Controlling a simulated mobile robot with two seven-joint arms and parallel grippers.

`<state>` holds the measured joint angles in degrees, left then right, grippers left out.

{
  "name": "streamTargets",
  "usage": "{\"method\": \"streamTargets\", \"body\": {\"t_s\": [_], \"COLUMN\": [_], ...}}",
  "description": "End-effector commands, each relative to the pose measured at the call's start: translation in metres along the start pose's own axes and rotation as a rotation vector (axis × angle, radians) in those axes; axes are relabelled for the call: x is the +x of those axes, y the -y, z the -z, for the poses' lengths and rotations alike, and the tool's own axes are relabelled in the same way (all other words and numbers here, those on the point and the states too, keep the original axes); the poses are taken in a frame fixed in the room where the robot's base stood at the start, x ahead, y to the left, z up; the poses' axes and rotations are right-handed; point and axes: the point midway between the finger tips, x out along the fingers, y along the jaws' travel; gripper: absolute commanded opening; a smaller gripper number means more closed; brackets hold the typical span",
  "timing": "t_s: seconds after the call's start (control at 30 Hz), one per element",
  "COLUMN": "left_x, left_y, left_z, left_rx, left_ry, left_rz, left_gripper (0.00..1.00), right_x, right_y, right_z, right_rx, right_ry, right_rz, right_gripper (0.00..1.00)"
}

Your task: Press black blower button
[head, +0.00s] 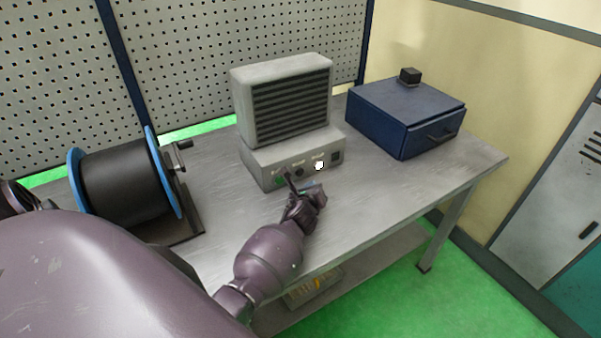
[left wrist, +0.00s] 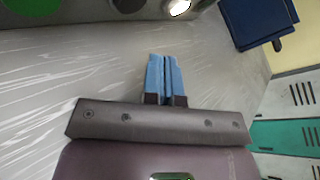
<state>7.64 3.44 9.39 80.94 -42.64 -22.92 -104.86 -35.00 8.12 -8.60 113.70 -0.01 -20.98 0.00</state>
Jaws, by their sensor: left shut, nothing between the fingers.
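The blower is a grey box with a dark louvred front (head: 290,105) on a grey control base (head: 262,165). A dark round button (head: 299,172) sits on the base's front, between a green button (head: 281,181) and a bright white light (head: 319,165). In the left wrist view, the dark button (left wrist: 126,5), green button (left wrist: 35,12) and light (left wrist: 178,7) show at the top edge, partly cut off. My left gripper (head: 314,188) is just in front of the panel, shut and empty. Its blue fingertips (left wrist: 163,60) point toward the panel, with a gap. My right gripper is not in view.
A dark blue box (head: 405,115) with a small black block (head: 410,75) on top stands to the right. A black spool with blue rims (head: 120,190) stands at the left. The grey table (head: 375,190) is clear right of my gripper.

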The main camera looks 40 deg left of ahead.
Motion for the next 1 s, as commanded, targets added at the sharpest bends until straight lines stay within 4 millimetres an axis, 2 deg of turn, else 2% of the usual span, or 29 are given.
{"method": "streamTargets", "body": {"t_s": [0.3, 1.0], "left_x": [-0.014, -0.014], "left_y": [0.009, 0.010], "left_z": [0.010, 0.010], "left_rx": [-0.001, -0.001], "left_ry": [-0.001, 0.000], "left_rz": [-0.001, -0.001], "left_gripper": [0.00, 0.00], "right_x": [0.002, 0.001], "right_y": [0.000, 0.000], "right_z": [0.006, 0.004], "right_rx": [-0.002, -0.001], "right_ry": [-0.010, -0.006], "right_rz": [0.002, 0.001], "right_gripper": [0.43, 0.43]}}
